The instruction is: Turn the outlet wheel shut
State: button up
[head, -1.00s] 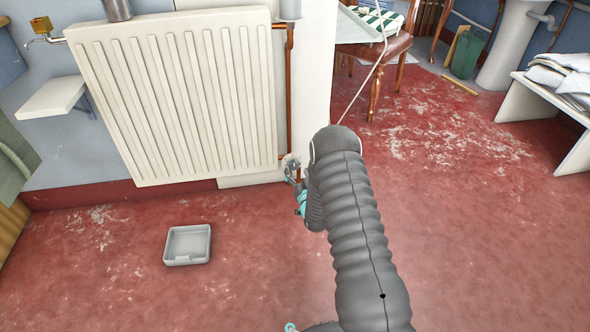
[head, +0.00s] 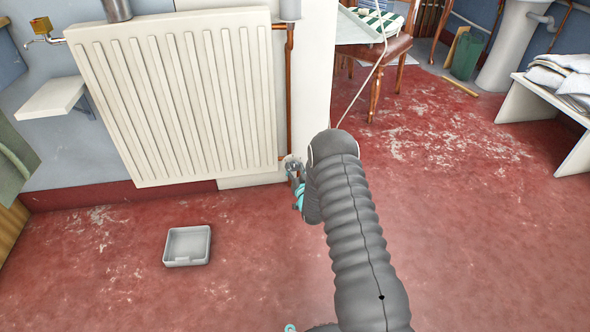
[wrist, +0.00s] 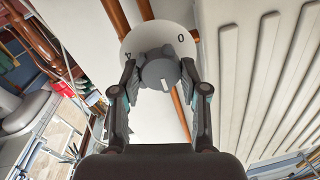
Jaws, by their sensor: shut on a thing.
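The outlet wheel (wrist: 158,69) is a dark grey lobed knob with a white mark on its face, in front of a white round dial (wrist: 146,43) with the figures 0 and 4. The mark lies near the lower middle of the knob in the wrist view. My gripper (wrist: 160,75) has a finger on each side of the knob and is shut on it. In the head view my gripper (head: 297,182) is at the radiator's lower right corner, mostly hidden by my arm, and the wheel cannot be made out there.
The white radiator (head: 175,95) stands left of my gripper, with a copper pipe (head: 288,90) along its right side. A grey tray (head: 187,246) lies on the red floor. A chair (head: 385,60) and a white bench (head: 540,105) stand farther right. The floor between is clear.

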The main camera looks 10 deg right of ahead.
jog(key=shift+n, duration=0.4)
jog(key=n, duration=0.5)
jog(key=shift+a+g, duration=0.1)
jog(key=shift+g, duration=0.2)
jog(key=n, duration=0.6)
jog(key=shift+a+h, duration=0.1)
jog(key=shift+h, duration=0.3)
jog(key=n, duration=0.5)
jog(key=shift+a+h, duration=0.1)
jog(key=shift+h, duration=0.3)
jog(key=n, duration=0.5)
jog(key=shift+h, duration=0.4)
jog(key=shift+n, duration=0.4)
jog(key=o, duration=1.1)
jog(key=shift+o, duration=0.2)
